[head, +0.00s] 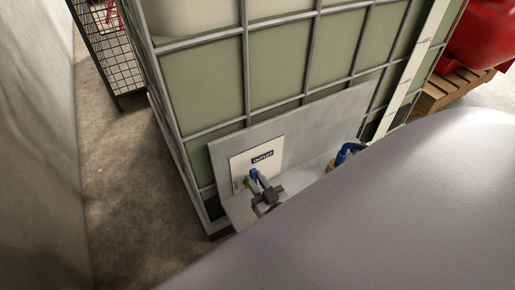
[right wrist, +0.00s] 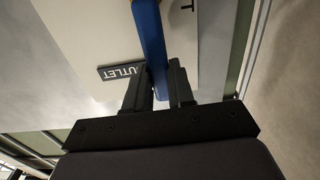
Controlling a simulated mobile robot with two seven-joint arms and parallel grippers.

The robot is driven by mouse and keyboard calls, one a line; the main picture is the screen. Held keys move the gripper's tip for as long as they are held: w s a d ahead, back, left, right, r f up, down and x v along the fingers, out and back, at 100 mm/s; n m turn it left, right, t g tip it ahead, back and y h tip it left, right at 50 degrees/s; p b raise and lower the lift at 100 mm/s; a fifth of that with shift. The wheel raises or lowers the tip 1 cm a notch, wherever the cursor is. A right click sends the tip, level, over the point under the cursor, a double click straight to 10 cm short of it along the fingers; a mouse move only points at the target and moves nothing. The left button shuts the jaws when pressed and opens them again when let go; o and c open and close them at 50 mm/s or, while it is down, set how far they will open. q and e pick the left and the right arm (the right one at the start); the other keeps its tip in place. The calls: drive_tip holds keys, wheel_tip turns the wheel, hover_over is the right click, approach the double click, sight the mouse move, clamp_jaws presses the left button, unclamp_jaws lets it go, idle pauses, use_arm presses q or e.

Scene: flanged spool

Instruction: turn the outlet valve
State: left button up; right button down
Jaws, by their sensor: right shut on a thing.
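The outlet valve shows as a blue lever handle (head: 257,179) in front of a pale plate with a black OUTLET label (head: 262,157), low on the caged tank. My right gripper (head: 266,196) is at the handle, largely hidden behind my own arm in the head view. In the right wrist view the blue handle (right wrist: 151,40) runs between the two dark fingers of the right gripper (right wrist: 159,85), which is shut on it. The OUTLET label (right wrist: 122,71) appears upside down beside the left finger there. The valve body is hidden. My left gripper is not in view.
A second blue-handled fitting (head: 347,152) sits to the right on the same grey panel (head: 312,125). The metal cage (head: 246,75) surrounds the tank. A wire rack (head: 116,62) stands back left. A red object (head: 487,32) rests on a wooden pallet (head: 446,88). Floor at left is clear.

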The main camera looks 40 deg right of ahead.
drive_tip(key=shift+a, duration=0.1)
drive_tip(key=c, duration=1)
unclamp_jaws()
drive_tip(key=shift+o, duration=0.2)
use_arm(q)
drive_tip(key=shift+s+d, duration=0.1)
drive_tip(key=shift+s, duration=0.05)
use_arm(e)
drive_tip(key=shift+s, duration=0.1)
